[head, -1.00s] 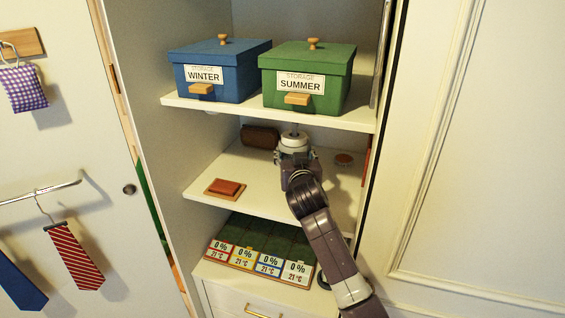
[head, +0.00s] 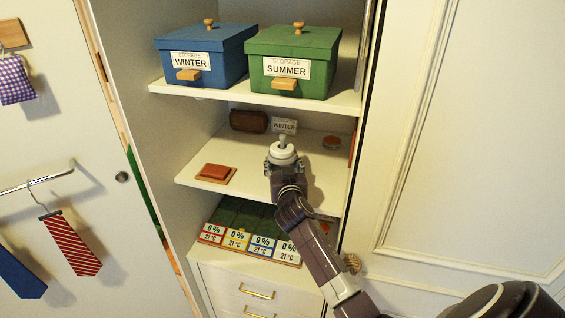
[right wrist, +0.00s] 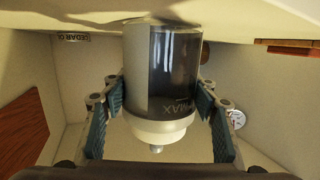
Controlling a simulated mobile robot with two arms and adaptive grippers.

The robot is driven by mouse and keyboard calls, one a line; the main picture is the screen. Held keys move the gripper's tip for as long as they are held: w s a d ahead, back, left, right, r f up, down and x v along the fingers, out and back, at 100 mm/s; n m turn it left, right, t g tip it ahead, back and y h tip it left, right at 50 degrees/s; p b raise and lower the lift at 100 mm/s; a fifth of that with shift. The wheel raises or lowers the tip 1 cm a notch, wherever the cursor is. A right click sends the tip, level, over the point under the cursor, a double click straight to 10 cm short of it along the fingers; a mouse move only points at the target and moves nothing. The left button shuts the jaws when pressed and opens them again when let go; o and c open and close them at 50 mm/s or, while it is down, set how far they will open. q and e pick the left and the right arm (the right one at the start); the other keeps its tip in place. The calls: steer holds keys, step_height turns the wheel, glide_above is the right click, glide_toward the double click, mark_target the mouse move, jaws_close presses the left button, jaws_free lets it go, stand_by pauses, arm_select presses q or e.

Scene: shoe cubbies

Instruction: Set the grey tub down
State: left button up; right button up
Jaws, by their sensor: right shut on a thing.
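The grey tub (right wrist: 160,75) is between the fingers of my right gripper in the right wrist view. It is a cylinder with a dark, glossy body, upside-down "MAX" lettering, and a pale lid with a small knob. In the head view its white lid and knob (head: 283,150) show over the middle shelf (head: 240,155). My right gripper (head: 284,166) is shut on it; the tub's body is mostly hidden behind the hand there. I cannot tell whether its bottom touches the shelf. My left gripper is not in view.
A red-brown block (head: 215,173) lies left on the middle shelf. Blue (head: 200,60) and green (head: 292,65) boxes stand on the shelf above.

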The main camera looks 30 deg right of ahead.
steer(key=o, duration=1.2)
steer(key=shift+o, duration=0.2)
steer(key=shift+s, duration=0.1)
steer(key=b+v, duration=0.2)
steer(key=v, duration=0.8)
steer(key=shift+s+a, duration=0.1)
steer(key=shift+b+v, duration=0.35)
steer(key=shift+v, duration=0.45)
